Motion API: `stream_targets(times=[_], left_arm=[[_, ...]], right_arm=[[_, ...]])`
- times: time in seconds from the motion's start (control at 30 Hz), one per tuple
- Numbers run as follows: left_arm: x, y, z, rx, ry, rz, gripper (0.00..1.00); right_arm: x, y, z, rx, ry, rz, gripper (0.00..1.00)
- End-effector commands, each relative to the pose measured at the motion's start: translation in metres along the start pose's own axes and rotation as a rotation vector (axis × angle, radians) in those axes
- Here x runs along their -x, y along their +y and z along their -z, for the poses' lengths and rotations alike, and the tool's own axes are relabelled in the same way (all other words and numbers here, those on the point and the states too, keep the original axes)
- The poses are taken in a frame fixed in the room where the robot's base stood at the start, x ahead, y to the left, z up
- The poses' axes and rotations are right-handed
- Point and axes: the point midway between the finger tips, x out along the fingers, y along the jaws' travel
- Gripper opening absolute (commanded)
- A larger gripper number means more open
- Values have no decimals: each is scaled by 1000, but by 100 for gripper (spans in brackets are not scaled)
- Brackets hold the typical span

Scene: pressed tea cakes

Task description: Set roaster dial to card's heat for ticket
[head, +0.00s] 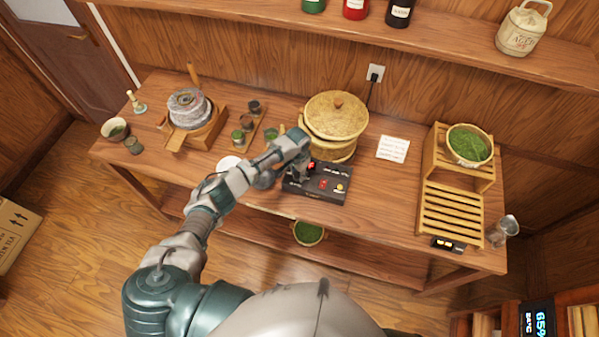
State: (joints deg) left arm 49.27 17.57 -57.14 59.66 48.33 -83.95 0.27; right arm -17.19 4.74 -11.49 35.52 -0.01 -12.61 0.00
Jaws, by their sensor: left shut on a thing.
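The roaster's black control box (328,188) sits near the front edge of the table, with a red button and a yellow spot on its top. A lidded woven steamer (338,118) stands just behind it. My left gripper (304,166) is at the box's left rear part, shut on what seems to be the dial, which the fingers mostly hide. The dial's setting cannot be read. A white card (393,148) with small writing stands right of the steamer; its text is too small to read. I cannot pick out a ticket. My right gripper is not in view.
A stone mill (188,108) and small jars on a board (245,128) stand left. A wooden rack (450,207) with a bowl of green leaves (469,144) stands right. A metal cup (503,228) is at the right corner. The tabletop around the card is clear.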

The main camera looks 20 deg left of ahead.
Motion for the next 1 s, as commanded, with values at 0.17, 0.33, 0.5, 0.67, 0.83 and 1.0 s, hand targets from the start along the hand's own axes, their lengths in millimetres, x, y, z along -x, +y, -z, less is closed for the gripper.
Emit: stream_targets(times=[0.17,0.33,0.5,0.67,0.83,1.0], left_arm=[[-4,-1,-5,14,-14,0,2],[-4,-1,-5,13,-15,-1,2],[-4,0,-5,13,-15,-1,47],[-2,0,-3,12,-10,-1,47],[1,1,-1,10,-7,-1,47],[25,0,0,10,-2,0,47]], right_arm=[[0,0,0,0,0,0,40],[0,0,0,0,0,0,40],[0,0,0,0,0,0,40],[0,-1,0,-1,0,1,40],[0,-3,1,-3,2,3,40],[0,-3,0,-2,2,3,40]])
